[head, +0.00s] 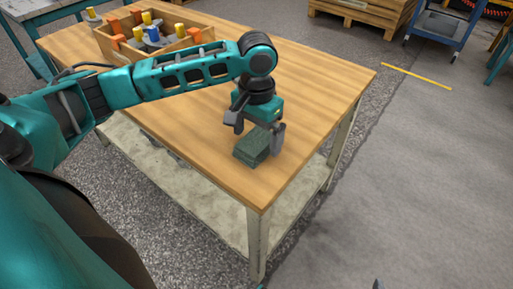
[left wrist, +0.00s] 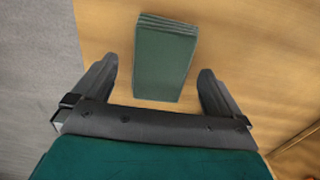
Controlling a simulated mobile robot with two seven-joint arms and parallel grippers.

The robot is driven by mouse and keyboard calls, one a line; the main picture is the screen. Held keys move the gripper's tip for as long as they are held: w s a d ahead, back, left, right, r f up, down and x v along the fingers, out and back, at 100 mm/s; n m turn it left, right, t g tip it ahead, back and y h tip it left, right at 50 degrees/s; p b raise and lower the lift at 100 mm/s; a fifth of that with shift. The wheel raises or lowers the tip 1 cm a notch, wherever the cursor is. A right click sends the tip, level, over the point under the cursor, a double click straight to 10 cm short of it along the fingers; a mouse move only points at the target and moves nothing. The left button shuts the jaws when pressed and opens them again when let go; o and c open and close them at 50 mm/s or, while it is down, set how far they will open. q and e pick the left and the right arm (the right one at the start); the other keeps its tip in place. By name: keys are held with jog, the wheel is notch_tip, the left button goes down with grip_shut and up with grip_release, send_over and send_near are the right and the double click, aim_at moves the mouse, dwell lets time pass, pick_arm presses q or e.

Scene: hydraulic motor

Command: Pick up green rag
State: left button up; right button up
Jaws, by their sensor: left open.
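The green rag (head: 251,149) is a folded, dark green block lying on the wooden table (head: 310,85) near its front corner. It also shows in the left wrist view (left wrist: 164,62), where its layered folds face the top of the picture. My left gripper (head: 255,135) is open just above the rag and points down. In the left wrist view the rag lies between the lines of the two fingers (left wrist: 158,85), with space on both sides. No contact shows.
A wooden crate (head: 112,46) with yellow, orange and grey parts stands at the table's far left. The table's right part is bare. A blue cart (head: 440,25) and a wooden pallet (head: 365,10) stand on the floor beyond.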

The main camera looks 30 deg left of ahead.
aim_at(256, 140)
pick_arm(q)
notch_tip(256, 140, down, 2)
jog(key=shift+f, duration=0.1)
jog(key=c, duration=1.1)
jog(key=shift+o, duration=0.2)
notch_tip(256, 140, up, 20)
jog(key=p, duration=0.6)
